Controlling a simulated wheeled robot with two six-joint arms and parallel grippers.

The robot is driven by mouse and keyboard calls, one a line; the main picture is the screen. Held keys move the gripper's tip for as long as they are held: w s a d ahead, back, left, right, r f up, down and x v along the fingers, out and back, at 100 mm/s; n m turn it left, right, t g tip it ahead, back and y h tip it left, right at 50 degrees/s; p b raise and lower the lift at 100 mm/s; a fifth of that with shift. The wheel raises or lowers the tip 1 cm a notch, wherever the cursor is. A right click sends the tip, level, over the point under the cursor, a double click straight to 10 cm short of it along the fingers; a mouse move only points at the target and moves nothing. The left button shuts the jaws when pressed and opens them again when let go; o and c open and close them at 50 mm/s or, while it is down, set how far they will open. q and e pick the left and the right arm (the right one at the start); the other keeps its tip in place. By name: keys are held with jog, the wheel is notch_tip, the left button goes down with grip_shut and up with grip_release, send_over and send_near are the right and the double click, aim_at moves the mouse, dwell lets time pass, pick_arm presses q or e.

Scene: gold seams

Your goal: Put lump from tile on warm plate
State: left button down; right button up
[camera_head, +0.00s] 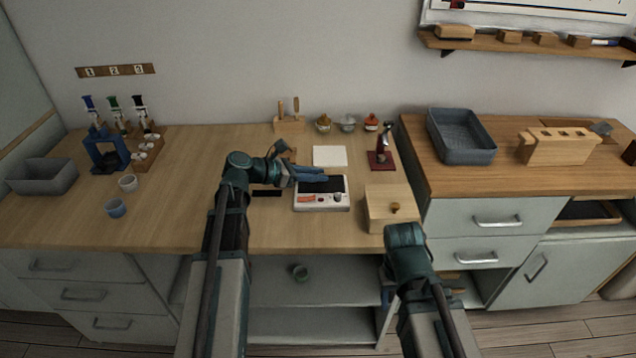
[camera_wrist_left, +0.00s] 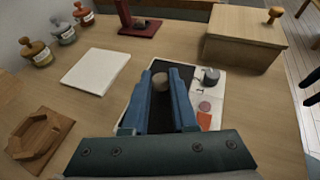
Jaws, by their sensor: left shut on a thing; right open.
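The white tile (camera_head: 330,156) lies bare on the bench and also shows in the left wrist view (camera_wrist_left: 95,71). The warm plate (camera_head: 310,206) is a white device with a dark top, a knob and a red patch; it shows under the fingers in the left wrist view (camera_wrist_left: 215,105). My left gripper (camera_head: 326,176) is over the dark top, its blue fingers shut on a small grey-brown lump (camera_wrist_left: 160,81). Whether the lump touches the plate cannot be told. My right gripper (camera_head: 388,292) is low in front of the bench, mostly hidden by its arm, empty as far as shown.
A wooden box with a knob (camera_head: 390,210) stands right of the plate, a dark red stand (camera_head: 382,160) behind it. Several small jars (camera_head: 347,123) line the back. A wooden holder (camera_wrist_left: 38,140) lies left of the gripper.

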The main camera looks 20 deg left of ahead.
pick_arm(q)
jog(key=shift+f, duration=0.65)
pick_arm(e)
jog(key=shift+d+f, duration=0.1)
jog(key=shift+f, duration=0.5)
jog(key=shift+f, duration=0.1)
pick_arm(q)
jog(key=shift+f+b, duration=0.25)
jog(key=shift+b, duration=0.1)
jog(key=c, duration=0.7)
grip_release()
jog(key=shift+r, duration=0.1)
jog(key=shift+s+a+r+p, duration=0.15)
jog(key=shift+a+r+p, duration=0.05)
jog(key=shift+r+p, duration=0.2)
jog(key=p+v, duration=0.4)
jog(key=v, duration=0.6)
jog(key=shift+s+a, duration=0.1)
jog(key=shift+s, duration=0.1)
jog(key=shift+s+a+r, duration=0.1)
jog(key=shift+s+a, duration=0.25)
jog(key=shift+a, duration=0.05)
pick_arm(e)
notch_tip(320, 180, up, 5)
jog(key=shift+f, duration=0.1)
